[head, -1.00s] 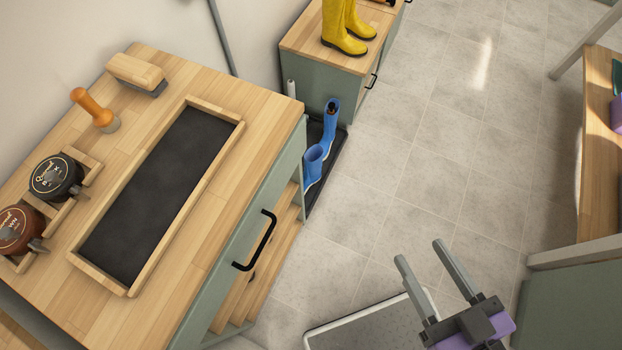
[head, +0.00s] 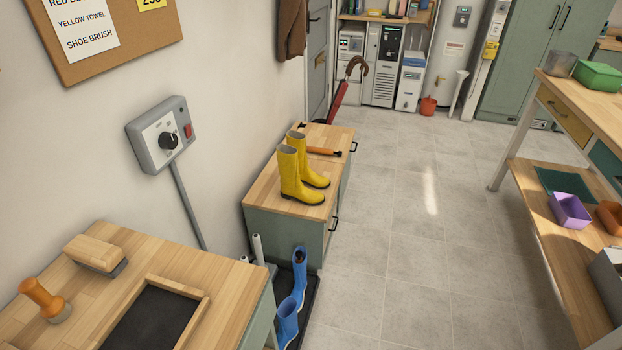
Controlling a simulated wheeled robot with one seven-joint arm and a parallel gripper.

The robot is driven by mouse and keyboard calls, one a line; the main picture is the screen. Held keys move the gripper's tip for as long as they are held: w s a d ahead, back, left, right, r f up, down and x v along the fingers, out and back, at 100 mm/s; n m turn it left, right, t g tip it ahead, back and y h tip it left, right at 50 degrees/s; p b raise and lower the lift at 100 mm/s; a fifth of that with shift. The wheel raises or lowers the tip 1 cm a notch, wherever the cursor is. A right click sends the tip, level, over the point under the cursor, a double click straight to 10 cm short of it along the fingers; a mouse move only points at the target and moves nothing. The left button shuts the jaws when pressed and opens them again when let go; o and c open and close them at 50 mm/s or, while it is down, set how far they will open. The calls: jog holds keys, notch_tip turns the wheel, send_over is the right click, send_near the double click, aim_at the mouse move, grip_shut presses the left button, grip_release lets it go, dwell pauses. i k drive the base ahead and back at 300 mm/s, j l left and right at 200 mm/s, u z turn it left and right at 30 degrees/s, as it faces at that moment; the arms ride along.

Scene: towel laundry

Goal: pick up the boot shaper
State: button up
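An orange rod with dark ends (head: 325,151), which looks like the boot shaper, lies on the wooden top of a low green cabinet (head: 262,190). It lies just behind a pair of yellow boots (head: 298,175) that stand upright on the same top, and the boots partly hide its left end. My gripper is not in view now, so its present state does not show.
A wooden counter (head: 215,290) at lower left bears a brush (head: 96,253), an orange-handled tool (head: 45,300) and a dark-floored tray (head: 203,302). Blue boots (head: 288,318) stand on a floor tray. Grey floor (head: 400,240) is clear; a shelved table (head: 560,250) stands right.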

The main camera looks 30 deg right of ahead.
aim_at(315, 150)
jog(key=i+l+z, duration=0.1)
jog(key=z, duration=0.35)
jog(key=i+z, duration=0.25)
jog(key=z, duration=0.2)
jog(key=i+z, duration=0.3)
jog(key=i, duration=0.65)
jog(key=i+j+z, duration=0.1)
jog(key=i+z, duration=0.2)
jog(key=i, duration=2.45)
jog(key=i+u, duration=0.25)
jog(key=i, duration=0.25)
jog(key=i+l+u, duration=0.1)
jog(key=i+u, duration=0.15)
jog(key=i, duration=0.25)
jog(key=i+l+u, duration=0.25)
jog(key=i, duration=0.2)
jog(key=j+u, duration=0.1)
jog(key=u, duration=3.85)
jog(key=k+l, duration=0.05)
